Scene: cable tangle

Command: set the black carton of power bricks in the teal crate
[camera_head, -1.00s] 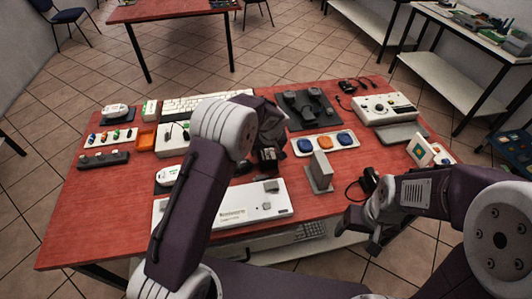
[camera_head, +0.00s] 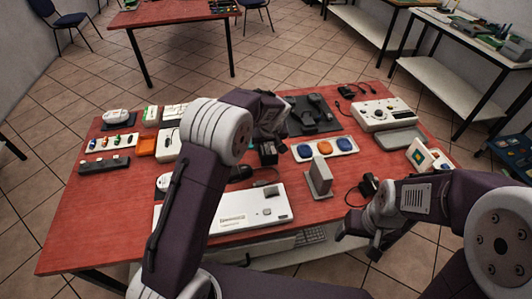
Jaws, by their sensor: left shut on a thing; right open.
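My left gripper (camera_head: 269,139) is over the middle of the red table, partly hidden by its own arm. It is shut on the black carton (camera_head: 267,155), a small dark box just below the fingers. I cannot tell how high the carton is above the table. A small sliver of teal (camera_head: 250,146) shows between my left arm and the carton; it may be part of the teal crate, but most of it is hidden. My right gripper (camera_head: 357,240) is open and empty at the table's front edge, away from the carton.
A white flat box (camera_head: 250,209) lies in front of the carton. A grey upright block (camera_head: 319,177) and a tray with blue and orange discs (camera_head: 323,148) stand to the right. A black mat with dark items (camera_head: 312,115) lies behind. The red tabletop (camera_head: 85,215) is clear at front left.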

